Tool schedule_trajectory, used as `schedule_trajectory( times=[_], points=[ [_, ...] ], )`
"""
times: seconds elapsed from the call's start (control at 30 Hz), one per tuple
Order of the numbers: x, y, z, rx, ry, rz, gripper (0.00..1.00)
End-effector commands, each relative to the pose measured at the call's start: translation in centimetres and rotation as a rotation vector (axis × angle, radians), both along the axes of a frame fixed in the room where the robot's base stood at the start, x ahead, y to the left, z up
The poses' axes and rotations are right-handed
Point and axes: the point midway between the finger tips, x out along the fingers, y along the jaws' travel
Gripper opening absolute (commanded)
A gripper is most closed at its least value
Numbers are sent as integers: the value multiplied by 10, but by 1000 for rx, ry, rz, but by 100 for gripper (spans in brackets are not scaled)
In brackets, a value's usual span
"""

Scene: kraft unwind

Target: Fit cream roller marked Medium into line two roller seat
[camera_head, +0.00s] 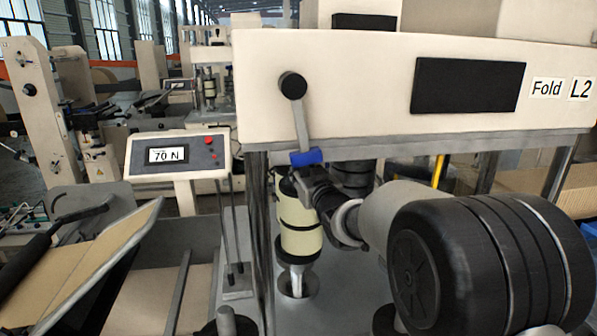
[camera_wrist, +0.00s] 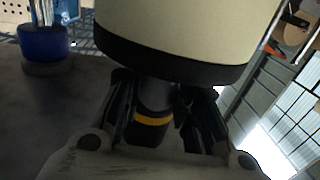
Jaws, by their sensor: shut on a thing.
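The cream roller (camera_head: 300,228) with black bands stands upright under the Fold L2 machine housing. In the wrist view its cream body (camera_wrist: 185,28) and black end band fill the top. My gripper (camera_head: 309,188) is shut on its black end shaft, which has a yellow ring (camera_wrist: 152,121). The roller's lower end is above a silver spindle (camera_head: 297,279) in a round opening in the metal plate; I cannot tell whether it is fully down on it. No Medium marking is readable.
The housing (camera_head: 350,90) overhangs my gripper, with a blue-tipped lever (camera_head: 300,130) hanging close above. A dark cylinder (camera_head: 355,178) stands behind. A display (camera_head: 167,155) reading 70 N is at left. The wrist view shows a blue collar (camera_wrist: 43,43) at upper left.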

Motion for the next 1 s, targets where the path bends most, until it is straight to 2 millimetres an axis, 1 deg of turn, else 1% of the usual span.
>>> schedule_trajectory(
  times=[0.03, 0.3, 0.43, 0.5, 0.63, 1.0],
  points=[
    [2, 1, 5, 3, -11, 1, 0],
    [25, 9, 5, 3, -11, 1, 0],
    [33, 11, 6, 3, -11, 1, 0],
    [32, 11, -2, 3, -9, 1, 0],
    [31, 11, -8, 2, -10, 1, 0],
    [31, 11, -9, 3, -11, 0, 0]
  ],
)
